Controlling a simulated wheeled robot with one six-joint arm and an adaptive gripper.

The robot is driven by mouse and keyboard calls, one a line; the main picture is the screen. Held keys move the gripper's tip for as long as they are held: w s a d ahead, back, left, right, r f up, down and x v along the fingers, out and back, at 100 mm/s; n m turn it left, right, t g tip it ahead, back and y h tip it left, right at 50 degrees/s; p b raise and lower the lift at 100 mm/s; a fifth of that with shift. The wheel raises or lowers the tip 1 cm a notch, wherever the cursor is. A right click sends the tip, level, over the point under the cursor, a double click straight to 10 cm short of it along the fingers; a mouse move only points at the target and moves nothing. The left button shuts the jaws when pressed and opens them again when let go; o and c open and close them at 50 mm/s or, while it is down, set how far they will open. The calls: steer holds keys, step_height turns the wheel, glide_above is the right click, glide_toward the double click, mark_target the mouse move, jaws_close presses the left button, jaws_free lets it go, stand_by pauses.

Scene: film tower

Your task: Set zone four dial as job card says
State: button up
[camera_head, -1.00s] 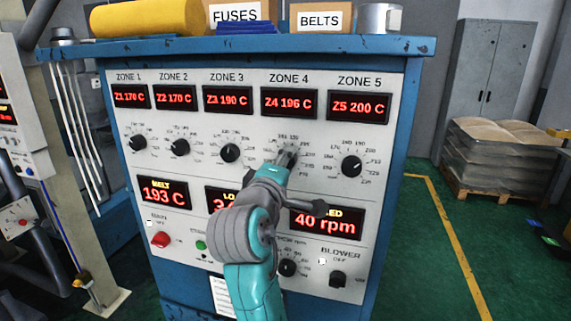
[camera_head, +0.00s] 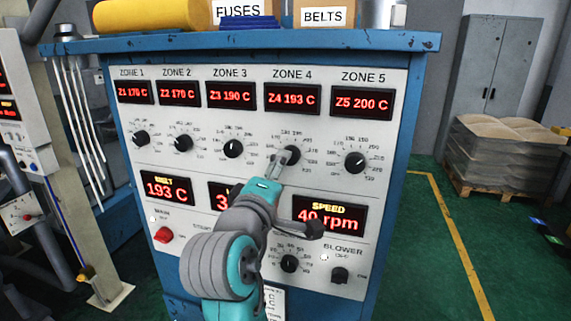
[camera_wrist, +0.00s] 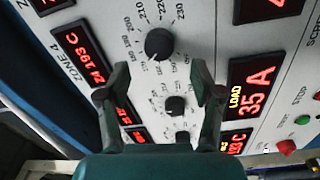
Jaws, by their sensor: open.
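The zone four dial (camera_head: 292,155) is a black round knob under the zone 4 display (camera_head: 292,98), which reads Z4 193 C. In the wrist view the dial (camera_wrist: 159,44) stands just beyond my fingertips, roughly centred between them, with 210, 220 and 230 marks around it. My gripper (camera_head: 278,161) is open, and its fingers (camera_wrist: 160,72) show apart and empty. A white sheet (camera_head: 274,300) low on the panel is mostly behind my arm; its text cannot be read, and I cannot tell if it is the job card.
The other zone dials line the same row, with the zone 3 dial (camera_head: 233,148) and zone 5 dial (camera_head: 355,162) on either side. A speed display (camera_head: 328,216) reads 40 rpm below. Open green floor lies right of the cabinet.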

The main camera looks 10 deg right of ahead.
steer(key=v, duration=0.5)
steer(key=shift+s+a, duration=0.15)
steer(key=shift+s, duration=0.15)
steer(key=s+d+f+n+t+y, duration=0.1)
steer(key=s+d+f+y, duration=0.15)
steer(key=f, duration=1.05)
steer(key=s+d+f+n+y, duration=0.15)
steer(key=f+y, duration=0.25)
steer(key=f, duration=0.9)
steer(key=s+d+f+m+g+y, duration=0.1)
steer(key=s+d+f+m+y, duration=0.15)
steer(key=s+f, duration=1)
steer(key=s+d+m, duration=0.1)
steer(key=s+m, duration=0.2)
steer(key=s, duration=0.6)
steer(key=s+d+m, duration=0.1)
steer(key=s+m, duration=0.2)
steer(key=s, duration=0.5)
steer(key=s+d+m+g, duration=0.1)
steer(key=s+m, duration=0.2)
steer(key=s, duration=0.6)
steer(key=shift+s+d+m, duration=0.3)
steer(key=shift+m, duration=0.1)
